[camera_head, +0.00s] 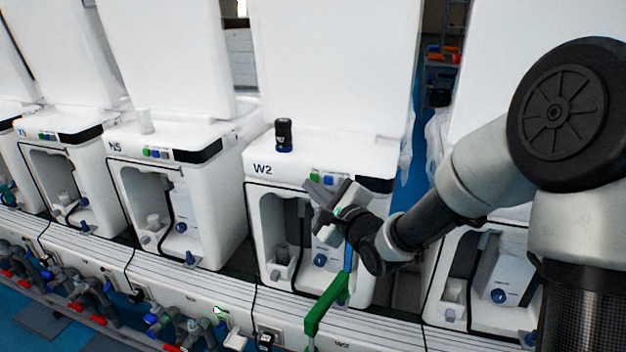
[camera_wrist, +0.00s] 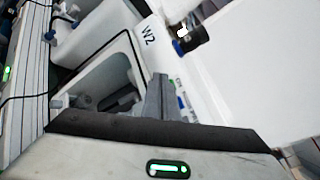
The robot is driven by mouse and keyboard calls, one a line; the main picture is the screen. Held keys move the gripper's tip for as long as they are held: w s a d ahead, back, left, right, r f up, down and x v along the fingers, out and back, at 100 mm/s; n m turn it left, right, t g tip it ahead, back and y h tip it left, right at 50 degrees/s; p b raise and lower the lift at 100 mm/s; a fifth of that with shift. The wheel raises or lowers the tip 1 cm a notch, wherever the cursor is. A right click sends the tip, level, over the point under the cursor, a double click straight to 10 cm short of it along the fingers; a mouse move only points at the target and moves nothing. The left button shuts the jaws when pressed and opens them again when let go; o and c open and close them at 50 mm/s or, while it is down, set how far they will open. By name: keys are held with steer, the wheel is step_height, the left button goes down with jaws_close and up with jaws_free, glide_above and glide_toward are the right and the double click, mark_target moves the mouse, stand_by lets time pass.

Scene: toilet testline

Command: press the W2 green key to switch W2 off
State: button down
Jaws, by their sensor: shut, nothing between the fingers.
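The W2 unit (camera_head: 262,200) is a white box with a dark-edged opening and a W2 label on its front. Its green key (camera_head: 316,177) shows on the upper front strip, beside a blue key (camera_head: 328,180). My gripper (camera_head: 313,188) is shut and empty, just below the green key in the head view. I cannot tell whether the fingertips touch the key. In the wrist view my shut fingers (camera_wrist: 160,90) reach toward the strip, with the W2 label (camera_wrist: 148,37) above them.
A black cylinder (camera_head: 283,135) stands on top of W2. A green bracket (camera_head: 325,303) rises below W2. Hoses and valves line the lower left.

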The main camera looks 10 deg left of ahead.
steer(key=shift+s, duration=0.1)
steer(key=s, duration=0.4)
steer(key=s+a, duration=0.1)
steer(key=shift+s, duration=0.4)
steer(key=shift+d, duration=0.15)
